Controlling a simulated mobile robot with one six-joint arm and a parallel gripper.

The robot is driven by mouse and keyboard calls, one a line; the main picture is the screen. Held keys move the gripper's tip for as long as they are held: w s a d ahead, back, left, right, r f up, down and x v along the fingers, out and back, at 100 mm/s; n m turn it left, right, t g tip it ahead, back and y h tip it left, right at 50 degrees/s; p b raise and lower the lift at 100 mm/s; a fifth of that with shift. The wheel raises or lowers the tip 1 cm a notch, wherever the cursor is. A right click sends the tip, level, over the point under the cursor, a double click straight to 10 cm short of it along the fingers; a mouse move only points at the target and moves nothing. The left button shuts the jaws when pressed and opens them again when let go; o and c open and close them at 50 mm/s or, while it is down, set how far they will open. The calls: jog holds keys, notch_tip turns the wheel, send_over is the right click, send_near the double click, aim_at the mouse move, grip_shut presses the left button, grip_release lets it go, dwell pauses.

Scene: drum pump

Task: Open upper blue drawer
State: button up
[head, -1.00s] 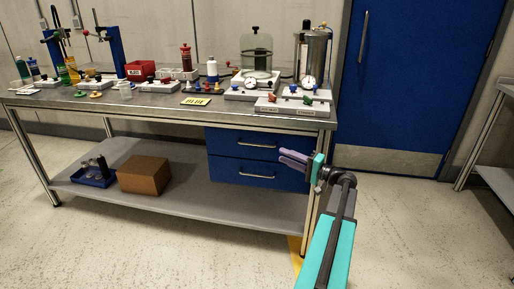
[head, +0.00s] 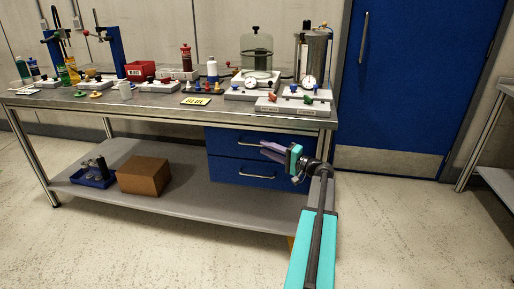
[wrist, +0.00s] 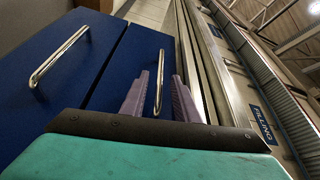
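The upper blue drawer (head: 222,136) is shut under the right part of the bench, with a silver bar handle (head: 246,143). My gripper (head: 266,149) is in front of the handle's right end and hides part of it. In the wrist view the picture is turned, and the upper drawer (wrist: 130,65) is the right-hand blue front. Its handle (wrist: 158,80) shows between my two purple fingers (wrist: 160,98), which are apart with nothing gripped. I cannot tell whether the fingertips reach around the bar.
The lower blue drawer (head: 225,168) with its own handle (head: 257,176) is shut just below. The bench top (head: 150,112) carries bottles and gauges. A brown box (head: 143,176) and a blue tray (head: 88,180) sit on the lower shelf. Floor in front is clear.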

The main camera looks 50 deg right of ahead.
aim_at(258, 145)
jog(key=shift+w+a+r+b, duration=0.1)
jog(key=shift+w+a+b, duration=0.1)
jog(key=shift+w, duration=1)
jog(key=shift+w+a+r+b, duration=0.1)
jog(key=shift+w+a, duration=0.1)
jog(key=shift+w, duration=0.95)
grip_shut()
